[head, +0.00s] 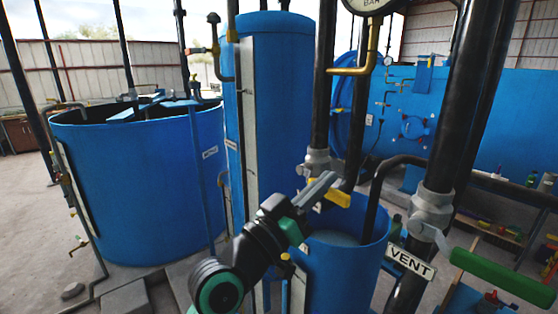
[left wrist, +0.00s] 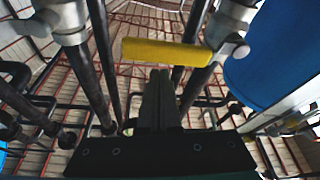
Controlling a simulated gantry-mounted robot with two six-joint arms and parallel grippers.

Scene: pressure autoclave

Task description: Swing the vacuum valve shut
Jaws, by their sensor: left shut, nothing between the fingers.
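The yellow valve handle (head: 338,198) shows in the head view beside the grey valve body (head: 318,162) on a black vertical pipe. I take it as the vacuum valve's handle; no readable label confirms this. My left gripper (head: 326,184) is shut and empty right by the handle, partly hiding it. In the left wrist view the yellow handle (left wrist: 165,51) lies crosswise just beyond the shut fingertips (left wrist: 160,75). I cannot tell whether they touch it. My right gripper is not in view.
A green handle (head: 503,276) and a VENT sign (head: 410,263) are at the right, by another black pipe (head: 455,120). A small open blue vessel (head: 345,275) stands below my left gripper. A tall blue column (head: 275,100) and a wide blue tank (head: 140,180) stand to the left.

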